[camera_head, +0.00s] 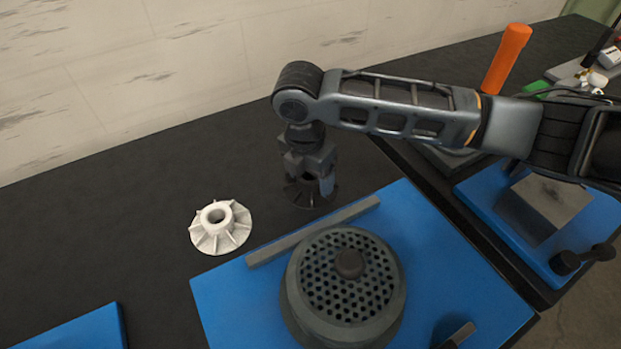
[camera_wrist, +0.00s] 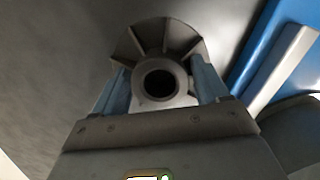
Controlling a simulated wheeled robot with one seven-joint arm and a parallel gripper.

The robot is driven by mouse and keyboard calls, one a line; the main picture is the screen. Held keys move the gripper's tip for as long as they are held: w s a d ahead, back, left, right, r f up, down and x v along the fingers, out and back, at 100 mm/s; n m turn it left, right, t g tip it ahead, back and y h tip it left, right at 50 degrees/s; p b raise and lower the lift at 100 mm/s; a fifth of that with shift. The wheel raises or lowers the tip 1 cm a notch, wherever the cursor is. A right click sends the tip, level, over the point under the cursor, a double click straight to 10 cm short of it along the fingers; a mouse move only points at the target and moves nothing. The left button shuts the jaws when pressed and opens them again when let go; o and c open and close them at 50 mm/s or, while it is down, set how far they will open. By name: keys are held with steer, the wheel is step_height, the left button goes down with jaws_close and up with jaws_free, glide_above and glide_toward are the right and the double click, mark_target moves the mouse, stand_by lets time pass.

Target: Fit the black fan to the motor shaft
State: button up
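The black fan (camera_head: 305,196) lies on the dark table in the head view, partly hidden under my gripper. In the wrist view the fan (camera_wrist: 160,42) looks dark grey, with its vanes and round bored hub facing the camera. My gripper (camera_head: 312,187) points down at it; in the wrist view its two blue-grey fingers (camera_wrist: 160,75) stand on either side of the hub. The fingers are very close to the hub, but I cannot tell whether they press on it. The motor (camera_head: 345,290) is a round grey housing with a perforated face and a short dark shaft (camera_head: 349,263) at its centre.
A white fan (camera_head: 220,228) lies left of my gripper. The motor sits on a blue board (camera_head: 440,245) with a grey bar (camera_head: 312,232) along its back edge, close to the black fan. An orange upright object (camera_head: 507,58) stands at the back right.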

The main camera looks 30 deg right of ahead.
steer(key=c, duration=0.9)
steer(key=shift+r, duration=0.15)
